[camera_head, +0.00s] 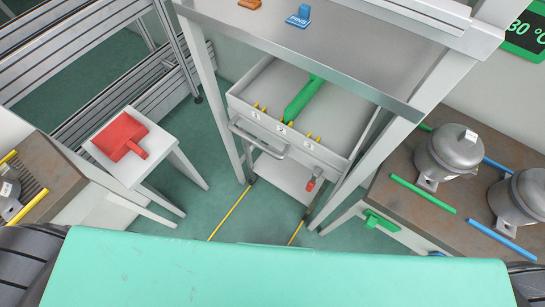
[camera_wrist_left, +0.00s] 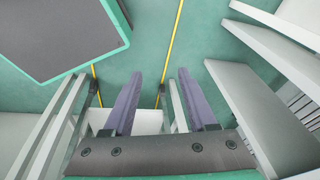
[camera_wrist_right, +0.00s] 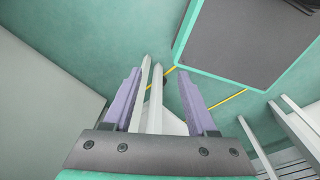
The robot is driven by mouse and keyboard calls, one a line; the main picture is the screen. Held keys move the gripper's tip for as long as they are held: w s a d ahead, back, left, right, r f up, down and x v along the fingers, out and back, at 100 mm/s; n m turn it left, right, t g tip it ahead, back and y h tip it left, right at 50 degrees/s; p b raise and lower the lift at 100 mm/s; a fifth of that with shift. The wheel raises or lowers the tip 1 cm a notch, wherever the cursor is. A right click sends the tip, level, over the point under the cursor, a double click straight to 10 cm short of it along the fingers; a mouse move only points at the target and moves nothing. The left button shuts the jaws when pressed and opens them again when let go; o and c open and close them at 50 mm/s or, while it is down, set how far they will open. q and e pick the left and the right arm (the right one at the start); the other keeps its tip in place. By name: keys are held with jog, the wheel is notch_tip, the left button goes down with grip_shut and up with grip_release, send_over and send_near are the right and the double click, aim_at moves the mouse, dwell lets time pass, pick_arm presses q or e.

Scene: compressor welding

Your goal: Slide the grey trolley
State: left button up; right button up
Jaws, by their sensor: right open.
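The grey trolley (camera_head: 267,86) stands under a tall grey bench frame in the head view. Its open top tray has labels 1, 2 and 3, a green bar (camera_head: 303,99) and small yellow pieces. A grey handle (camera_head: 258,142) runs across its near side. Neither gripper shows in the head view. In the left wrist view my left gripper (camera_wrist_left: 161,80) is open and empty, pointing down over the floor. In the right wrist view my right gripper (camera_wrist_right: 159,77) is open and empty. Pale parts show beyond both pairs of fingers; I cannot tell whether they belong to the trolley.
The bench top (camera_head: 340,40) overhangs the trolley. A white stool (camera_head: 165,157) with a red piece (camera_head: 121,137) stands left. A brown table (camera_head: 440,205) with grey compressors (camera_head: 449,152) is at right. Yellow floor lines (camera_head: 229,214) lead from the trolley over free floor.

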pick_arm(q)
jog(key=w+a+f+m+t+b, duration=0.1)
jog(key=w+a+m+t+b, duration=0.15)
jog(key=w+b, duration=0.4)
jog(key=w+a+f+m+t+b, duration=0.1)
jog(key=w+a+t+b, duration=0.25)
jog(key=w, duration=0.55)
jog(key=w+a+r+m+t+h+b, duration=0.1)
jog(key=w+r+m+t+h+b, duration=0.2)
jog(key=w+r+m+t+b, duration=0.5)
jog(key=m+g+h+b, duration=0.5)
jog(key=m+h+b, duration=0.8)
jog(key=m, duration=0.2)
send_near(254, 141)
jog(key=x, duration=0.6)
jog(key=f+x, duration=0.1)
jog(key=x, duration=0.3)
jog(key=shift+w, duration=0.25)
pick_arm(e)
jog(key=w+a+f, duration=0.4)
jog(key=w+f, duration=1)
jog(key=f, duration=0.3)
jog(key=shift+f+m, duration=0.25)
jog(key=shift+m, duration=0.05)
pick_arm(q)
jog(key=shift+c, duration=0.4)
pick_arm(e)
jog(key=shift+t, duration=0.3)
pick_arm(q)
grip_shut()
